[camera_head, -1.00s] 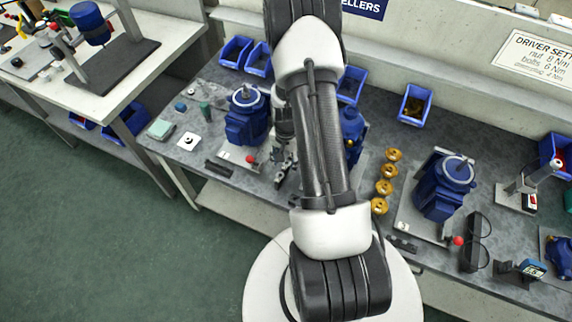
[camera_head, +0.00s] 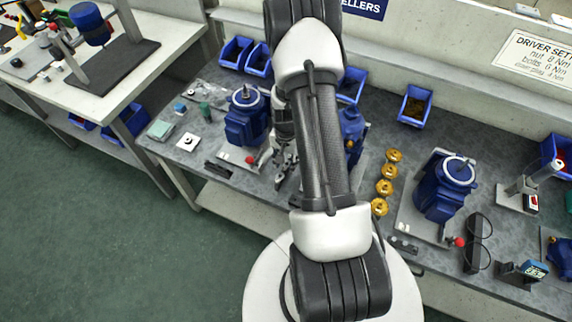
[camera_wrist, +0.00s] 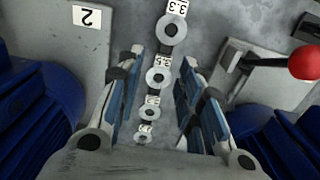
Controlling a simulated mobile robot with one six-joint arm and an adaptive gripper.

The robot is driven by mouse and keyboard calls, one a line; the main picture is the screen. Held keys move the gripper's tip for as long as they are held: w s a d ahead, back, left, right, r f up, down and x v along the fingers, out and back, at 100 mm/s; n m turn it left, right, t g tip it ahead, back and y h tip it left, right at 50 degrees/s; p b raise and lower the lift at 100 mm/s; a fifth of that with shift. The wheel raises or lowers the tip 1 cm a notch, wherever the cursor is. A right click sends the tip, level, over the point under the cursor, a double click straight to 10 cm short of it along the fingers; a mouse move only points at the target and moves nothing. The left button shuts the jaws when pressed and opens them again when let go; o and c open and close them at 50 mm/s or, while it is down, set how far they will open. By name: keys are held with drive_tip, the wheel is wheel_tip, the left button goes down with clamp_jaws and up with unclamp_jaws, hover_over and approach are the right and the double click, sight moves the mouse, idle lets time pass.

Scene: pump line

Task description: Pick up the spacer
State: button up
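Several pale ring-shaped spacers lie in a row on the grey bench in the wrist view, each beside a small number label. A larger spacer (camera_wrist: 171,29) by a "3.3" label lies beyond the fingertips. Another spacer (camera_wrist: 158,77), by a "3.5" label, shows between the fingers. Smaller spacers (camera_wrist: 150,113) follow toward the gripper's base. My gripper (camera_wrist: 162,57) is open, with its blue-padded fingers on either side of the row and nothing held. In the head view my gripper (camera_head: 280,160) is partly hidden by my arm, and the spacers cannot be made out.
Blue pumps (camera_wrist: 35,110) (camera_wrist: 275,140) flank the gripper closely. A red-knobbed lever (camera_wrist: 303,63) stands at right on a metal plate (camera_wrist: 265,85). A plate with a "2" label (camera_wrist: 87,17) lies at left. Brass parts (camera_head: 384,187) and blue bins (camera_head: 414,104) stand farther right on the bench.

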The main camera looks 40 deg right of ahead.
drive_tip(key=c, duration=0.4)
drive_tip(key=shift+r, duration=0.1)
